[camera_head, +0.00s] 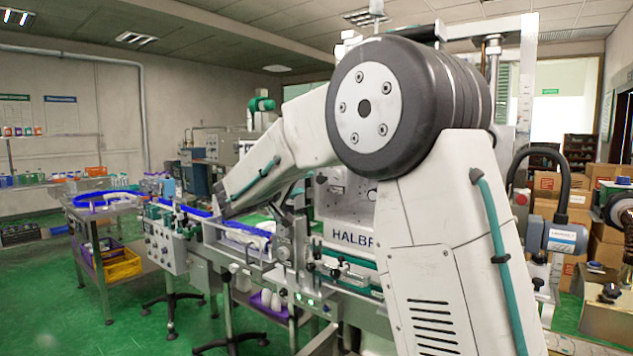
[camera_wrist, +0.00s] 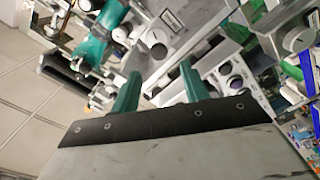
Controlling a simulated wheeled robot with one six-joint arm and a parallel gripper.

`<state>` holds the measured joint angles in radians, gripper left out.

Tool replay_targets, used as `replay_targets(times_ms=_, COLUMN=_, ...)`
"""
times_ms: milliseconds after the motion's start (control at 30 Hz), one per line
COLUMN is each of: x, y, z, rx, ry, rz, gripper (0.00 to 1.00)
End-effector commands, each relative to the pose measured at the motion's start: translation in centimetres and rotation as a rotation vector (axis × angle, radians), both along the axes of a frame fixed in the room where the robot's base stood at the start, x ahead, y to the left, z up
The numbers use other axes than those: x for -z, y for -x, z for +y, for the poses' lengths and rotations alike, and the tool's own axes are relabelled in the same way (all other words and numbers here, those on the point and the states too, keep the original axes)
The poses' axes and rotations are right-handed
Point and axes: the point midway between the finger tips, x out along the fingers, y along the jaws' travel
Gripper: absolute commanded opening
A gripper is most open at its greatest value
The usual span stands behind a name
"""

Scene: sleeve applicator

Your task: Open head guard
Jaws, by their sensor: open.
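The white sleeve machine (camera_head: 347,236), lettered "HALBR…", stands at the middle of the head view, partly hidden by my arm. A pale panel with a dark round knob (camera_head: 372,194) shows on its upper front; I cannot tell if this is the head guard, or whether the guard is open or closed. My gripper (camera_wrist: 158,72) shows in the wrist view as two teal fingers, spread apart with nothing between them. Tilted machine parts lie beyond the fingertips, apparently without contact. In the head view my forearm reaches left over the conveyor, and the fingers cannot be made out.
A conveyor with blue edging (camera_head: 190,210) runs left from the machine. A yellow crate (camera_head: 120,265) sits on a stand at the left. Cardboard boxes (camera_head: 600,237) and a grey device on a post (camera_head: 563,238) are at the right. Green floor (camera_head: 45,290) is clear at the left.

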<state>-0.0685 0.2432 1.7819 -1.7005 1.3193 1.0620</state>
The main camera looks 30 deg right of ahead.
Motion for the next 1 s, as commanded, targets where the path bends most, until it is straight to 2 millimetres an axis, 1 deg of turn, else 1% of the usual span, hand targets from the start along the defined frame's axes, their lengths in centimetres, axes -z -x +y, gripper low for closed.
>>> replay_targets(times_ms=33, x=0.1, y=-0.2, z=-0.9, rx=0.004, ry=-0.001, rz=0.0, gripper=0.45)
replay_targets(times_ms=200, x=0.0, y=-1.1, z=-3.6, rx=0.005, ry=-0.001, rz=0.001, gripper=0.45)
replay_targets(times_ms=400, x=0.1, y=-1.9, z=-5.9, rx=0.004, ry=-0.002, rz=0.002, gripper=0.45)
replay_targets(times_ms=533, x=0.0, y=-2.1, z=-6.4, rx=0.003, ry=-0.002, rz=0.003, gripper=0.45)
replay_targets(times_ms=767, x=0.0, y=-2.2, z=-6.4, rx=0.003, ry=-0.002, rz=0.003, gripper=0.45)
replay_targets(times_ms=867, x=0.0, y=-2.1, z=-6.4, rx=0.003, ry=-0.002, rz=0.003, gripper=0.2)
replay_targets(times_ms=900, x=0.0, y=-2.2, z=-6.4, rx=0.003, ry=-0.002, rz=0.003, gripper=0.09)
replay_targets(times_ms=933, x=0.0, y=-2.2, z=-6.4, rx=0.002, ry=-0.003, rz=0.003, gripper=0.01)
replay_targets(times_ms=1000, x=0.0, y=-2.2, z=-6.4, rx=0.002, ry=-0.003, rz=0.003, gripper=0.0)
